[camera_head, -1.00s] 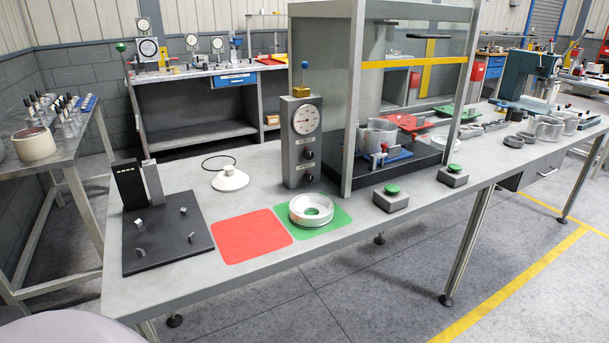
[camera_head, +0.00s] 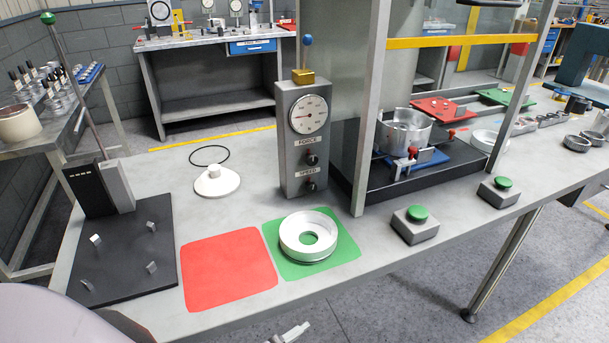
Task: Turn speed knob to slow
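The grey control box (camera_head: 290,150) stands upright on the bench, left of the press frame. The black speed knob (camera_head: 311,187) is the lower knob on its front, just under the SPEED label (camera_head: 311,172). A matching force knob (camera_head: 312,159) sits above it, under the FORCE label. The speed knob's pointer is too small to read. Neither gripper shows clearly. A small light-grey piece (camera_head: 291,333) shows at the bottom edge, below the bench; I cannot tell what it is. Nothing touches the knobs.
A white ring part (camera_head: 308,237) lies on the green mat (camera_head: 347,249), beside a red mat (camera_head: 228,272). A white cone-shaped part (camera_head: 216,181) stands left of the box. Green-button boxes (camera_head: 415,225) (camera_head: 498,190) line the front edge. The press frame (camera_head: 369,110) stands close right.

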